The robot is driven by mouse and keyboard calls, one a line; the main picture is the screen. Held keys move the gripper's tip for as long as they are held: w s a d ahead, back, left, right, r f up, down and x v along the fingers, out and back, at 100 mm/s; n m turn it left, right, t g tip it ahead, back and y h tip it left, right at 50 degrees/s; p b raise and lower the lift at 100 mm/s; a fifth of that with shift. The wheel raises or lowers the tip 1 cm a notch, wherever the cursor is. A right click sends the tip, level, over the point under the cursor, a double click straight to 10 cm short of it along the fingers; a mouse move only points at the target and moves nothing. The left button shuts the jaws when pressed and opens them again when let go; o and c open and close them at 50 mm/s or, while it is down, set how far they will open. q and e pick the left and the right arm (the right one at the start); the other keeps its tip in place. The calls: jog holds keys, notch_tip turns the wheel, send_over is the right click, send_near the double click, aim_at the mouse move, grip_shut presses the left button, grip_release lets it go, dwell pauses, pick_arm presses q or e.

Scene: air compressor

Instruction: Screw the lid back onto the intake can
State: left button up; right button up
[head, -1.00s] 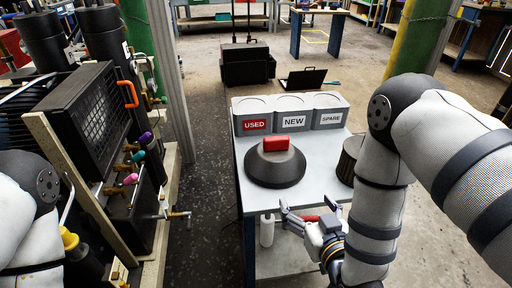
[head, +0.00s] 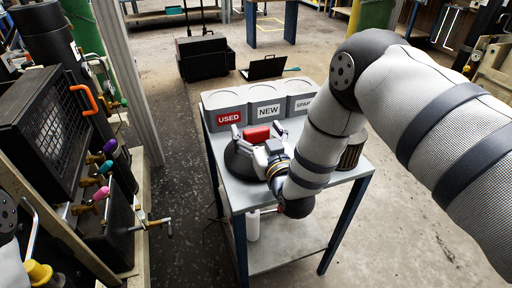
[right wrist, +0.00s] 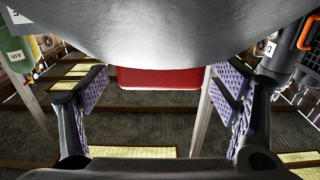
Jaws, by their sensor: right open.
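The lid (head: 238,160), a dark cone-shaped cover with a red handle (head: 257,134) on top, rests on the grey cart top, partly hidden by my right gripper. My right gripper (head: 261,141) is open at the handle, with its fingers to either side. In the right wrist view the red handle (right wrist: 165,77) shows between the two spread, padded fingers (right wrist: 162,92), with a gap on both sides. I cannot make out the intake can for certain. My left gripper is out of view.
Grey bins marked USED (head: 228,117), NEW (head: 268,111) and SPARE line the back of the cart (head: 233,196). A dark ribbed cylinder (head: 352,153) stands behind my right arm. The compressor (head: 50,125), with coloured valves, is at the left. Floor separates it from the cart.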

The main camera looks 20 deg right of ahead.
jog(key=shift+w, duration=0.25)
grip_shut()
